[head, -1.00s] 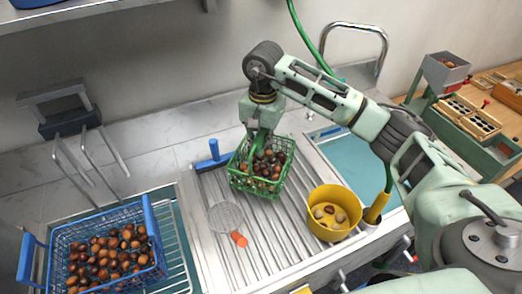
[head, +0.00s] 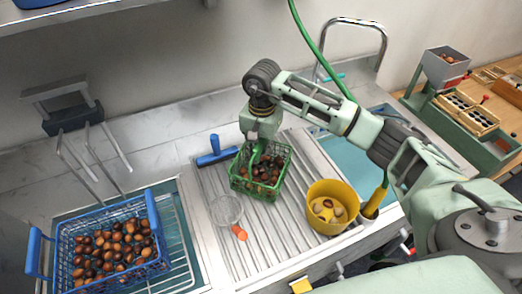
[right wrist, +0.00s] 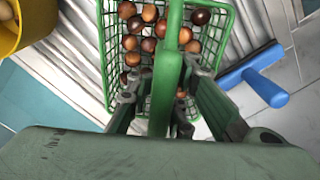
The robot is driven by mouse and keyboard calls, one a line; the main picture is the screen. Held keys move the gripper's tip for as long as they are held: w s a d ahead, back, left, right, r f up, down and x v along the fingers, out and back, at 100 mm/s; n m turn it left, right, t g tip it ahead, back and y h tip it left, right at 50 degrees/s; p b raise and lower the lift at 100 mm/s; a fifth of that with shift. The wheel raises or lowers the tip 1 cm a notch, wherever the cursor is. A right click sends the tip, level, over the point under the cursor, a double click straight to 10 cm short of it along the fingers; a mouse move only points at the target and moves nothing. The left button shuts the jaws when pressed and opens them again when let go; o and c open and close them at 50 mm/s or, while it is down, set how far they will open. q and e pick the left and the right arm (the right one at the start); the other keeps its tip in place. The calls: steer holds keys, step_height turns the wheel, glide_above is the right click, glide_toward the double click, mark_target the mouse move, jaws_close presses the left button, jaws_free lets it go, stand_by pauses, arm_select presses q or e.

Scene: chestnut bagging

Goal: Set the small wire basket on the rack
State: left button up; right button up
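The small green wire basket (head: 239,182) holds several brown chestnuts and sits upright over the slatted metal rack (head: 268,238) in the middle of the counter. Whether its bottom touches the slats cannot be told. My right gripper (head: 258,153) comes down from above and is shut on the basket's green handle (right wrist: 172,60). In the right wrist view the handle runs between the two fingers, with the wire basket (right wrist: 226,62) and its chestnuts below. My left gripper is not in view.
A blue squeegee (head: 216,153) lies left behind the basket. A round strainer (head: 227,210) with an orange handle lies in front. A yellow bucket (head: 326,225) stands to the right. A larger blue basket (head: 150,212) of chestnuts sits in the left sink.

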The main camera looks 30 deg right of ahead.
steer(key=o, duration=0.4)
steer(key=shift+c, duration=0.2)
steer(key=shift+r, duration=0.1)
steer(key=shift+r+p, duration=0.2)
steer(key=shift+p, duration=0.1)
step_height(320, 180, up, 11)
steer(key=b, duration=0.4)
steer(key=shift+f, duration=0.2)
steer(key=shift+s+r+b, duration=0.1)
steer(key=shift+r+b, duration=0.2)
steer(key=shift+r, duration=0.3)
